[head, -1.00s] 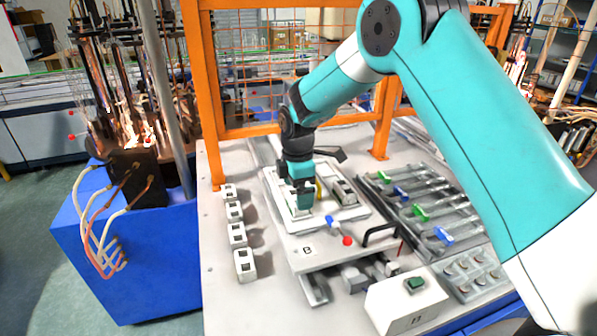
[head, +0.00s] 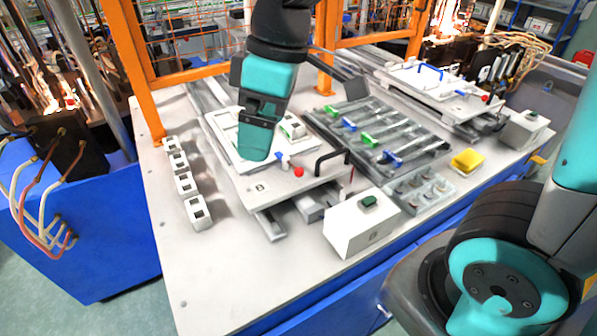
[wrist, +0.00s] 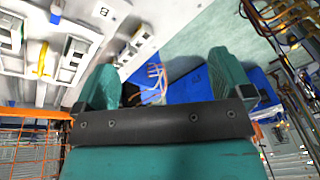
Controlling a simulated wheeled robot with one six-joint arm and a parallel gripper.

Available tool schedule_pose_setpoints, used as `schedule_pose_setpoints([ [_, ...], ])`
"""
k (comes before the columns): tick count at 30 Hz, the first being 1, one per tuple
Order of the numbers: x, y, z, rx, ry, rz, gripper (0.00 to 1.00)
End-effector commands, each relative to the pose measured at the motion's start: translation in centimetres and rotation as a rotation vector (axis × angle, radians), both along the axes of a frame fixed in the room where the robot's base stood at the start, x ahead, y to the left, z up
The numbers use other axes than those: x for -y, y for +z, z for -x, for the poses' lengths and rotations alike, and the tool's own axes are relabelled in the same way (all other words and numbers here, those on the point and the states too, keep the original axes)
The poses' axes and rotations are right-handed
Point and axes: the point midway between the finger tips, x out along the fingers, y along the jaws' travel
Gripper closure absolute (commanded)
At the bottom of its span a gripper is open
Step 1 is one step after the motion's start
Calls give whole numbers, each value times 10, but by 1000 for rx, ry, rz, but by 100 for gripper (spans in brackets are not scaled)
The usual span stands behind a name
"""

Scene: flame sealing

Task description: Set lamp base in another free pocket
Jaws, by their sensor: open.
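My gripper (head: 256,150) hangs above the white plate (head: 245,187) marked B in the head view and hides part of it. In the wrist view, its two teal fingers stand wide apart with nothing between them (wrist: 167,78). Several small white blocks with dark openings, which look like lamp bases, stand in a row on the table (head: 185,185); they also show in the wrist view (wrist: 134,46). A similar white block (head: 292,127) sits in the plate's right part. Whether a pocket is empty is unclear.
A black handle (head: 331,160) and a red knob (head: 298,172) stand on the plate's near side. A white box with a green button (head: 362,222) stands in front. A rack with coloured clips (head: 375,130) lies right. Orange posts (head: 140,75) bound the back. The front-left tabletop is clear.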

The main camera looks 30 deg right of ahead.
Motion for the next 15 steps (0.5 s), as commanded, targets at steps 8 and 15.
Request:
schedule_pose_setpoints([
  [8, -7, -12, 106, -107, -263, -121, 2],
  [15, -7, -13, 111, -117, -283, -127, 2],
])
